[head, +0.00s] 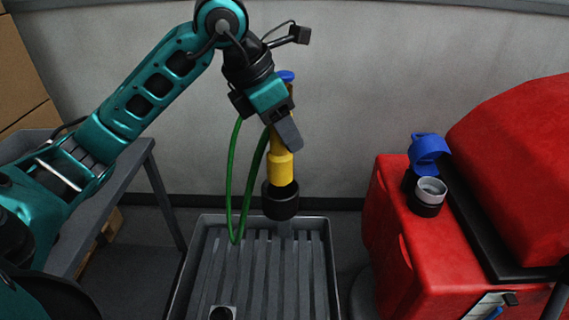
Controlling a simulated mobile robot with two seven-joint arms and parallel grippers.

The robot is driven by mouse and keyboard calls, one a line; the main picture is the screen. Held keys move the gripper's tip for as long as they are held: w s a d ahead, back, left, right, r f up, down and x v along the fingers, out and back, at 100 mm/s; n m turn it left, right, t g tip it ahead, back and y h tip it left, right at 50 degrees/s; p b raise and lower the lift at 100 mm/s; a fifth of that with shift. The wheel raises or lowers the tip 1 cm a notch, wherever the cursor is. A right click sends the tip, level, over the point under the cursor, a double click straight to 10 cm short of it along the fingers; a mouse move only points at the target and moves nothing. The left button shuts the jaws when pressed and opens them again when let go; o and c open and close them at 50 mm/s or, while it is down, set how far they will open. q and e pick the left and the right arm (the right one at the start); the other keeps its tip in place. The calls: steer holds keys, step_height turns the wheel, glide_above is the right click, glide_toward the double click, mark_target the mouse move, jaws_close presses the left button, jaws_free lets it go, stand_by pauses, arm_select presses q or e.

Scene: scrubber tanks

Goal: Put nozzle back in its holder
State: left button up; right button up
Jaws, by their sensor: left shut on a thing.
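My left gripper (286,125) is shut on the nozzle (283,168), a yellow tube with a black lower end and a blue top. The nozzle hangs about upright with its black end down, above the far part of a grey slatted tray. A green hose (231,175) loops down to the left of the nozzle. A round holder-like cup (431,190) with a pale rim and dark body sits on the red machine at the right, apart from the nozzle. My right gripper is not in view.
The grey slatted tray (188,268) lies below the nozzle. The red scrubber machine (395,235) fills the right side, with a blue cap (428,147) standing up behind the cup. A grey table (150,160) stands at the left. A plain wall is behind.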

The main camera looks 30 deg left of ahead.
mark_target(284, 161)
arm_select(q)
steer(key=shift+f, duration=3.35)
steer(key=shift+b, duration=0.3)
steer(key=o, duration=1.3)
steer(key=shift+f, duration=0.1)
steer(key=v, duration=1.2)
steer(key=shift+p, duration=0.35)
steer(key=shift+a, duration=0.1)
